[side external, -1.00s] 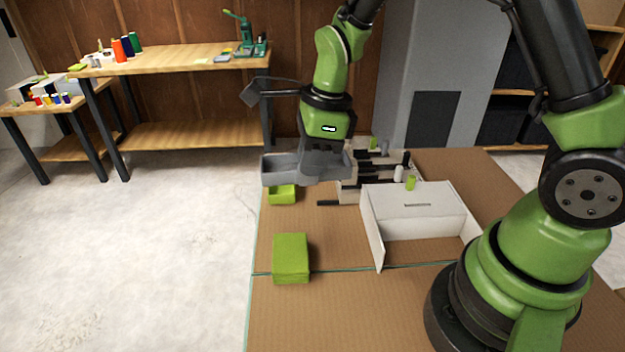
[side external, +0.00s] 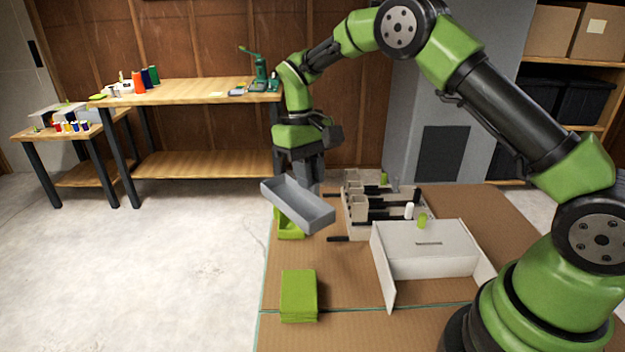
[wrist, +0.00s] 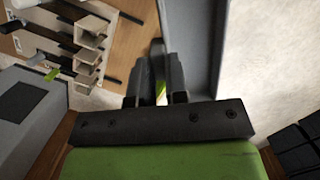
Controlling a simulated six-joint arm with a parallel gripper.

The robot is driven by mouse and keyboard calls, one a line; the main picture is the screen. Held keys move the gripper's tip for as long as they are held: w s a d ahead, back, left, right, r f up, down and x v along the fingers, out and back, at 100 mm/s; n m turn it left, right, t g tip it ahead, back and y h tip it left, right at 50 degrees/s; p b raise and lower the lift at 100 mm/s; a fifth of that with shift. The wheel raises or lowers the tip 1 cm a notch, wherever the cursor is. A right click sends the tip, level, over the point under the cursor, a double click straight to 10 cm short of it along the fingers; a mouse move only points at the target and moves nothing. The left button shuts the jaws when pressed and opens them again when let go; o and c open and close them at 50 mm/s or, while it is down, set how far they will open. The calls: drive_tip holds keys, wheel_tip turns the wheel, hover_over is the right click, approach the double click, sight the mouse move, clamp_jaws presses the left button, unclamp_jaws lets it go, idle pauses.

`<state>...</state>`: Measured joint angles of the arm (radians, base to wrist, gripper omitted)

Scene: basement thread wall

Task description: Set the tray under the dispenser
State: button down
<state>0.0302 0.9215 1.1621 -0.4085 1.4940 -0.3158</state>
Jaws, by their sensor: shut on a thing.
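The grey tray (side external: 306,212) is an open, long, shallow box held in the air, running from upper left to lower right in the side view. My gripper (side external: 313,187) is shut on its far long wall. In the wrist view, my gripper's fingers (wrist: 158,88) pinch the grey tray (wrist: 195,40), of which only part shows. A rack-like unit with beige chutes and black rods (side external: 352,222), apparently the dispenser, stands on the cardboard-topped table right of the tray, apart from it. It also shows at the upper left of the wrist view (wrist: 88,52).
A green open bin (side external: 291,231) sits below the tray, partly hidden by it. A green stack (side external: 298,295) lies nearer on the cardboard surface (side external: 345,285). A wooden workbench (side external: 190,92) is behind, left.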

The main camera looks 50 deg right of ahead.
drive_tip(key=w+d+n+t+h, duration=0.1)
drive_tip(key=w+d+n+t, duration=0.15)
drive_tip(key=n, duration=1.15)
drive_tip(key=w+d+n+t+h, duration=0.1)
drive_tip(key=w+d+n+t, duration=0.2)
drive_tip(key=n, duration=1.2)
drive_tip(key=shift+g, duration=0.75)
drive_tip(key=shift+w+d+f, duration=0.1)
drive_tip(key=shift+d+f, duration=0.15)
drive_tip(key=shift+f, duration=1.15)
drive_tip(key=shift+s+d+f, duration=0.1)
drive_tip(key=shift+d+f, duration=0.1)
drive_tip(key=shift+f, duration=1.2)
drive_tip(key=shift+w+d+f, duration=0.1)
drive_tip(key=shift+d+f, duration=0.15)
drive_tip(key=shift+f, duration=1.15)
drive_tip(key=shift+f, duration=0.2)
drive_tip(key=shift+f, duration=1.55)
drive_tip(key=c, duration=1.1)
unclamp_jaws()
drive_tip(key=shift+o, duration=0.2)
wheel_tip(320, 180, up, 7)
